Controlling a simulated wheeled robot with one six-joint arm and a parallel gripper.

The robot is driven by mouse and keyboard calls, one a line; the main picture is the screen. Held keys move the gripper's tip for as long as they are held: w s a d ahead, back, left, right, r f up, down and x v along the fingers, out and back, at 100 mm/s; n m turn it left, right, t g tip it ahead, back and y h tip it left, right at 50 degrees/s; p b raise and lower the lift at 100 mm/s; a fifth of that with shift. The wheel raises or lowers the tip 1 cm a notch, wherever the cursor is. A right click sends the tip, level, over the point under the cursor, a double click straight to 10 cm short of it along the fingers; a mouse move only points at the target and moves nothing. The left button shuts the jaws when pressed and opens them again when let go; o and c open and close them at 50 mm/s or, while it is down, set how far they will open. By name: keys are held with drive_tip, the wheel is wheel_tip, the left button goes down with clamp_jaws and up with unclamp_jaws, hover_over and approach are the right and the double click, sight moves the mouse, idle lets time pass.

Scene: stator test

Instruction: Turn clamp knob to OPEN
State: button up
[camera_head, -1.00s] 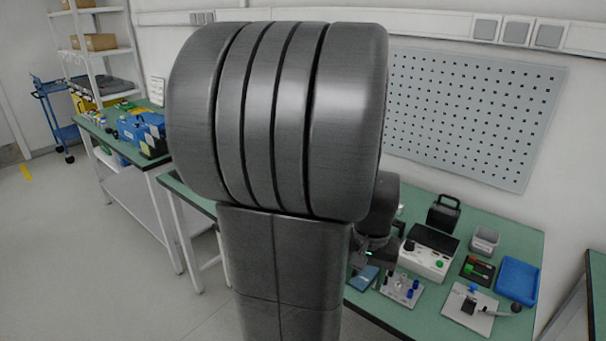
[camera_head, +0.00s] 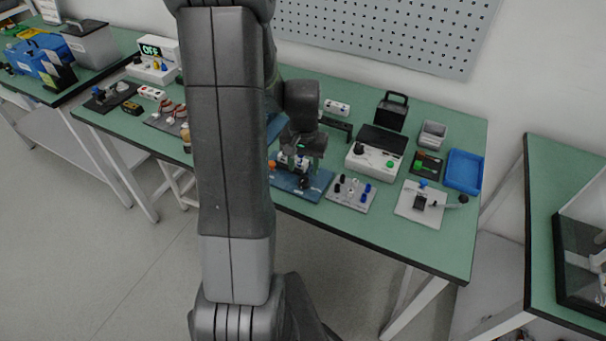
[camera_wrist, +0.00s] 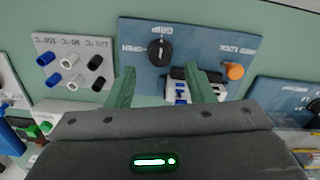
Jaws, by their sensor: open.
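The blue clamp plate (camera_wrist: 190,33) lies on the green table, lettered OPEN beside its round black knob (camera_wrist: 158,53) and GRIP above it. A pale mark on the knob seems to point toward GRIP, though it is small. An orange knob (camera_wrist: 235,71) and a dark-and-white clamp part (camera_wrist: 185,90) are on the same plate. My gripper (camera_wrist: 162,77) is open, its two green fingers apart and empty, with the black knob beyond and between them in the wrist view. In the head view the plate (camera_head: 318,186) is partly hidden under my gripper (camera_head: 294,162).
A grey plate (camera_head: 352,203) with black, white and blue pegs lies right of the clamp plate. A white box with a green button (camera_head: 375,160), a white fixture plate (camera_head: 418,214) and a blue tray (camera_head: 464,170) stand further right. Another blue plate (camera_wrist: 285,92) is close by.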

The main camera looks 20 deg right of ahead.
sight(304, 179)
drive_tip(key=shift+f, duration=2.25)
drive_tip(key=c, duration=1)
